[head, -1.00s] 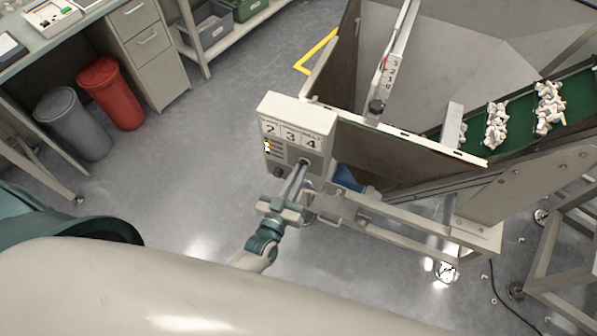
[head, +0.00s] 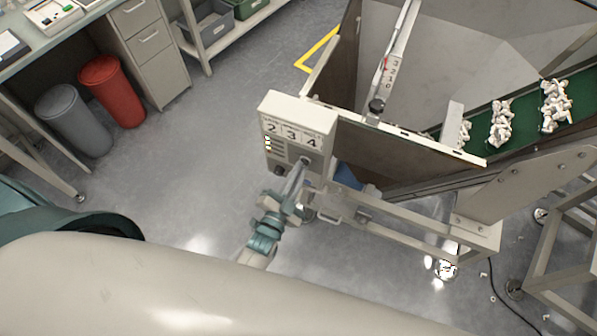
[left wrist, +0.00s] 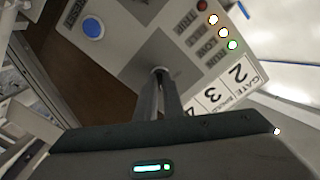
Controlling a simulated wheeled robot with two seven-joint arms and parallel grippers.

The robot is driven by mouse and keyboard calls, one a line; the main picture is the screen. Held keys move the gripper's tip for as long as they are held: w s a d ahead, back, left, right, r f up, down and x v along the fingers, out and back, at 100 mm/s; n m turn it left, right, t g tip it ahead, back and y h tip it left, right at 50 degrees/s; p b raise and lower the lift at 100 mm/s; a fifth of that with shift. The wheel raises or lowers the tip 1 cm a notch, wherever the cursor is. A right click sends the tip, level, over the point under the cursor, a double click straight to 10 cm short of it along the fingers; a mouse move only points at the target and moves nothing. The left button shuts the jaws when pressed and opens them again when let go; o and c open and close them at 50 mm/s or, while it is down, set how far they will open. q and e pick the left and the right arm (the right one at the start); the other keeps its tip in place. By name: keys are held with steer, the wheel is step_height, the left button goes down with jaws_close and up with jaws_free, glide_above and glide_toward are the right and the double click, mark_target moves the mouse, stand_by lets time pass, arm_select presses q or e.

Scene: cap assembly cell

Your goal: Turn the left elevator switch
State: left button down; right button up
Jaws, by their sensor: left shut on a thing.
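The control box (head: 297,108) is a pale box with a number panel reading 2, 3, 4, fixed at the near left corner of the hopper. The switch knob (left wrist: 161,70) is a small round knob on the box's grey panel, mostly covered by my fingertips. My left gripper (head: 302,164) reaches up from below and is shut on the knob; its fingers meet around it in the left wrist view (left wrist: 158,82). The gripper looks rolled to one side. Indicator lights (left wrist: 223,33) glow on the box. My right gripper is not in view.
A blue button (left wrist: 92,28) sits on the panel. The hopper (head: 400,137) and its frame stand right of the box. A green belt (head: 528,118) carries white pieces. A red bin (head: 112,92) and grey bin (head: 74,122) stand at left. Floor between is clear.

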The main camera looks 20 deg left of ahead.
arm_select(q)
steer(key=shift+m, duration=0.7)
steer(key=c, duration=1.9)
jaws_free()
steer(key=shift+o, duration=0.2)
steer(key=shift+s, duration=0.15)
steer(key=s+a+b, duration=0.1)
steer(key=s+b, duration=0.4)
steer(key=s, duration=1.2)
steer(key=shift+a+b, duration=0.3)
steer(key=shift+a, duration=0.1)
